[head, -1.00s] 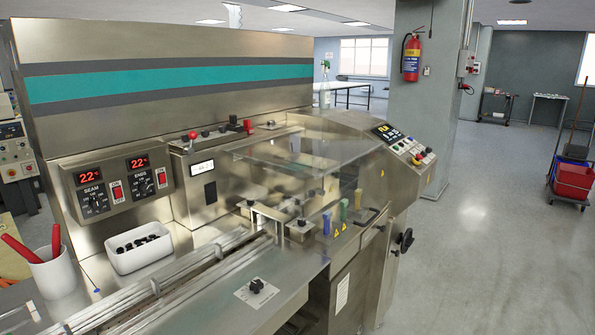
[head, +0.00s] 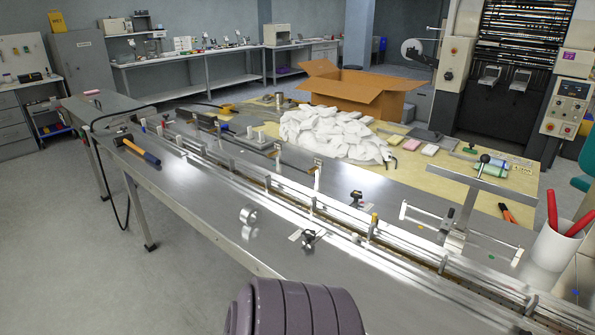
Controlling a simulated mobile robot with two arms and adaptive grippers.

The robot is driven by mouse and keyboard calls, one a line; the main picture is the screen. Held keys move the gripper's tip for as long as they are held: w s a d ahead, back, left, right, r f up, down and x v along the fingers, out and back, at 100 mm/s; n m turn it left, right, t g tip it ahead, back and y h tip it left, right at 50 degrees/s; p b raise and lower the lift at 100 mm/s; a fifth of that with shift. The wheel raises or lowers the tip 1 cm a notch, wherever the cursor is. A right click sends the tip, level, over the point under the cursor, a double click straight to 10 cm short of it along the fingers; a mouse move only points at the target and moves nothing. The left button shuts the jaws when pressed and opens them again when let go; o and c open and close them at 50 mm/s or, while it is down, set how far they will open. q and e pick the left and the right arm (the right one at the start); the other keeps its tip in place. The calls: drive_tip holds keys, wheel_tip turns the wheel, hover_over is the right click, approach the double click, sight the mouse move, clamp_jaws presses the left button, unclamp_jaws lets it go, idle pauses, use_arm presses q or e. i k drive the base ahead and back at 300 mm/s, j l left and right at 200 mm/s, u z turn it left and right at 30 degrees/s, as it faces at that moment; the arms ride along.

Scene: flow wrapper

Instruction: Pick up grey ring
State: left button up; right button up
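A small shiny grey ring (head: 249,214) stands on the steel table (head: 190,200), left of the conveyor channel and near the table's front edge. Its reflection shows on the metal just below it. It appears upright, resting on its edge, with nothing touching it. Neither of my grippers is in the head view. A ribbed purple-grey part at the bottom middle looks like one of my arm links, and it stays apart from the ring.
A black clamp knob (head: 309,238) sits close right of the ring. The long conveyor channel (head: 345,221) runs behind it. A hammer (head: 137,150) lies at the far left. A white cup (head: 552,250) with red handles stands at the right. The steel left of the ring is clear.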

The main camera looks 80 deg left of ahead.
sight(250, 214)
drive_tip(key=k+l+u, duration=0.1)
drive_tip(key=u, duration=2.85)
